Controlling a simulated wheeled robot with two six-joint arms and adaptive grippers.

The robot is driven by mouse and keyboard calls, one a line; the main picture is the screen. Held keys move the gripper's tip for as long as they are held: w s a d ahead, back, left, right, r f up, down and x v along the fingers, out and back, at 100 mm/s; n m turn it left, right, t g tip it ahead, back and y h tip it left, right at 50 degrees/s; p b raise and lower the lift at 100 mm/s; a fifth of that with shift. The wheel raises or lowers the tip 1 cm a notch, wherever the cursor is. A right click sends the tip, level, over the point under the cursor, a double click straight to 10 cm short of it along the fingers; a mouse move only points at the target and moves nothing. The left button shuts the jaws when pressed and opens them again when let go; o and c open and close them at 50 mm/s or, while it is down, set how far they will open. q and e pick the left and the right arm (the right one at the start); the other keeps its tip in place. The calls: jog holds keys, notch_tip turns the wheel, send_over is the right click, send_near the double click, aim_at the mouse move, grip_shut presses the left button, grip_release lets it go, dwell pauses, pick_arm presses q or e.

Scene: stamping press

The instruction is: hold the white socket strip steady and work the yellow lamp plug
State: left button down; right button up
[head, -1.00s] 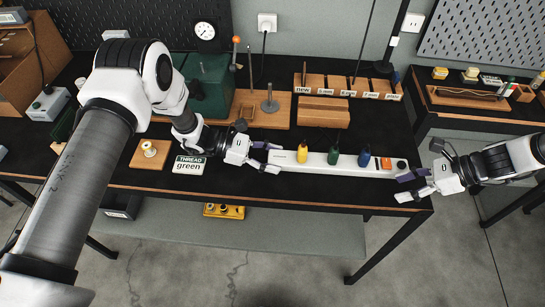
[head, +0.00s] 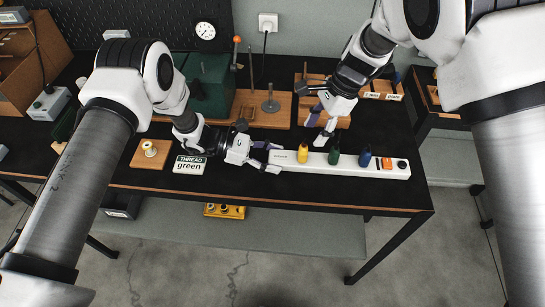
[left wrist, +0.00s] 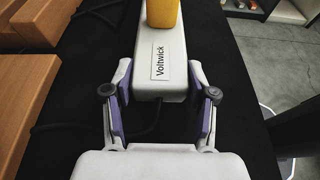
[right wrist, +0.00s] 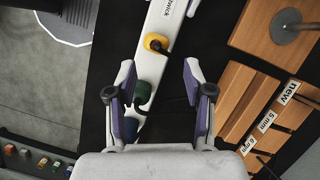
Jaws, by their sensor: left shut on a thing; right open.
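The white socket strip (head: 330,169) lies along the front of the black table, with "Voltwick" printed on its left end in the left wrist view (left wrist: 172,75). The yellow plug (head: 302,153) stands in it nearest the left end; its top and cord show in the right wrist view (right wrist: 156,43). A green plug (head: 334,155) and a blue plug (head: 365,157) stand to its right. My left gripper (head: 266,156) is shut on the strip's left end. My right gripper (head: 317,128) is open and empty, above and behind the strip near the yellow and green plugs.
An orange switch (head: 401,165) sits at the strip's right end. A "THREAD green" card (head: 190,165) and a wooden block with a spool (head: 149,154) lie left. A wooden rack with labels (right wrist: 262,120) and a metal post on a base (head: 270,104) stand behind.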

aim_at(306, 145)
jog(key=shift+s+a+f, duration=0.2)
jog(key=shift+s+a, duration=0.05)
jog(key=shift+s+a+f, duration=0.1)
jog(key=shift+f, duration=0.2)
jog(key=shift+x, duration=1.95)
grip_shut()
jog(key=shift+r, duration=0.3)
